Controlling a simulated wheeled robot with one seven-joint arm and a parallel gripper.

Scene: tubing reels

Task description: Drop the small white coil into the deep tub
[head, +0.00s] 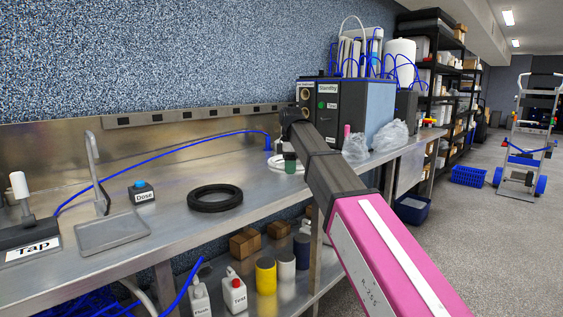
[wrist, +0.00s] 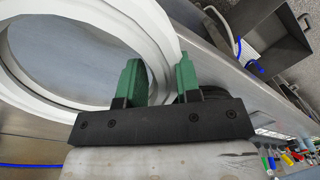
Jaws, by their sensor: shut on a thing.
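The small white coil (wrist: 50,98) fills the left of the wrist view as thick white rings. My gripper (wrist: 160,76) has green fingers on either side of the coil's band and is shut on it. In the head view the coil (head: 276,164) shows as a pale ring low over the bench's far end, partly hidden by my gripper (head: 290,164). I cannot tell whether the coil touches the bench. A dark blue tub (head: 412,211) stands on the floor beyond the bench end; I cannot tell for sure that it is the deep tub.
A black ring (head: 215,210) lies on the steel bench (head: 170,240). A Dose button (head: 141,192), a tray (head: 112,233) and a tap stand are at left. A machine (head: 345,112) and clear bags stand behind the gripper. A blue crate (head: 468,176) and a trolley are on the floor at right.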

